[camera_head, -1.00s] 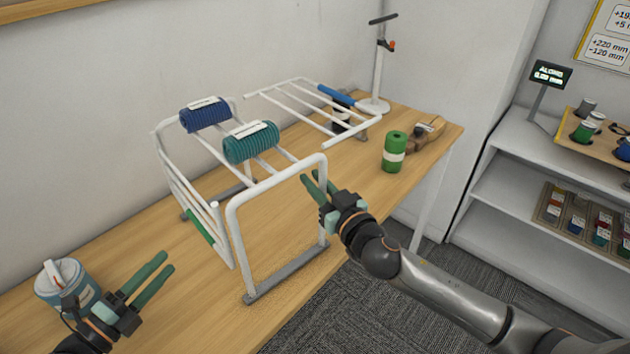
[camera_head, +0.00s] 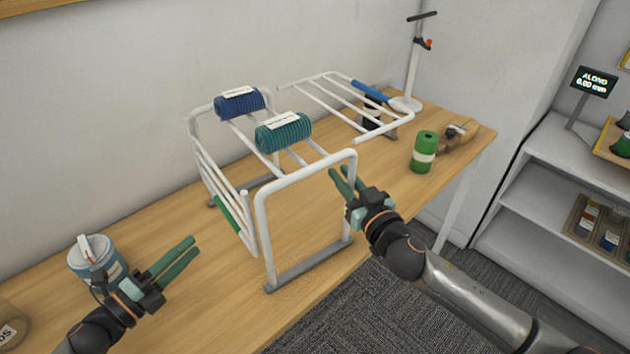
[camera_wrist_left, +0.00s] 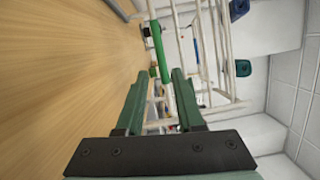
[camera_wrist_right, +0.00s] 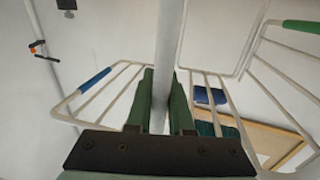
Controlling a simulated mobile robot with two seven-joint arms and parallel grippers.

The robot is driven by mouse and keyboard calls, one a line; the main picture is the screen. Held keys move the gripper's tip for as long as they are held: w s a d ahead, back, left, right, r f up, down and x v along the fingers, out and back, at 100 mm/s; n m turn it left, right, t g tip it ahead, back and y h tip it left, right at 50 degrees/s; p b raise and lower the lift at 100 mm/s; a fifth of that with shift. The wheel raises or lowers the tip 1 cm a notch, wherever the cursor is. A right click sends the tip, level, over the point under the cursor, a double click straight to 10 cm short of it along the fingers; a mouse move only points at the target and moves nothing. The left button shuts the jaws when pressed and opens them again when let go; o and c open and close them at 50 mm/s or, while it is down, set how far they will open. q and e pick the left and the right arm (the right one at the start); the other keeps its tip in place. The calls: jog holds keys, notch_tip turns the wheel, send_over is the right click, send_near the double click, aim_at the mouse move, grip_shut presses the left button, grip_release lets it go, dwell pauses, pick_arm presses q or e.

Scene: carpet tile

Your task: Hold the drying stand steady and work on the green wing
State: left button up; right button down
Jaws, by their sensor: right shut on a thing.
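The white tube drying stand (camera_head: 262,225) stands on the table on grey feet. Its green wing, with a green sleeve (camera_head: 228,214), hangs down on the left side. That sleeve also shows beyond the fingers in the left wrist view (camera_wrist_left: 159,48). My right gripper (camera_head: 340,174) is shut on a white upright tube of the stand, which runs between the fingers in the right wrist view (camera_wrist_right: 168,60). My left gripper (camera_head: 191,250) is open and empty, left of the stand and apart from the wing. The other wing, with a blue sleeve (camera_head: 371,90), extends out toward the back right.
A blue roll (camera_head: 240,104) and a teal roll (camera_head: 284,133) lie on the stand's top bars. A light blue tub (camera_head: 97,262) stands behind my left gripper. A green-and-white spool (camera_head: 424,152) stands to the right. Bare table lies between tub and stand.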

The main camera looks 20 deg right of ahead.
aim_at(226, 209)
pick_arm(q)
jog(key=shift+s+d+r+n+t+y, duration=0.15)
jog(key=shift+d+n+t+y, duration=0.2)
jog(key=shift+d+y, duration=0.25)
jog(key=shift+s+d+n+t+y, duration=0.1)
jog(key=shift+d+n+t+y, duration=0.25)
jog(key=shift+d, duration=0.3)
jog(key=shift+s+d+r+n+t+y, duration=0.1)
jog(key=shift+s+d+n+t+y, duration=0.15)
jog(key=shift+d+y, duration=0.35)
jog(key=w+d+n+y, duration=0.1)
jog(key=w, duration=0.2)
jog(key=w+d+y, duration=0.1)
jog(key=w+d, duration=0.1)
jog(key=w, duration=0.1)
jog(key=w+d+n+t+y, duration=0.1)
jog(key=w+d+y, duration=0.1)
jog(key=w, duration=0.1)
jog(key=shift+w+d+n, duration=0.1)
jog(key=shift+w+n, duration=0.2)
jog(key=shift+n, duration=0.05)
grip_shut()
dwell(0.4)
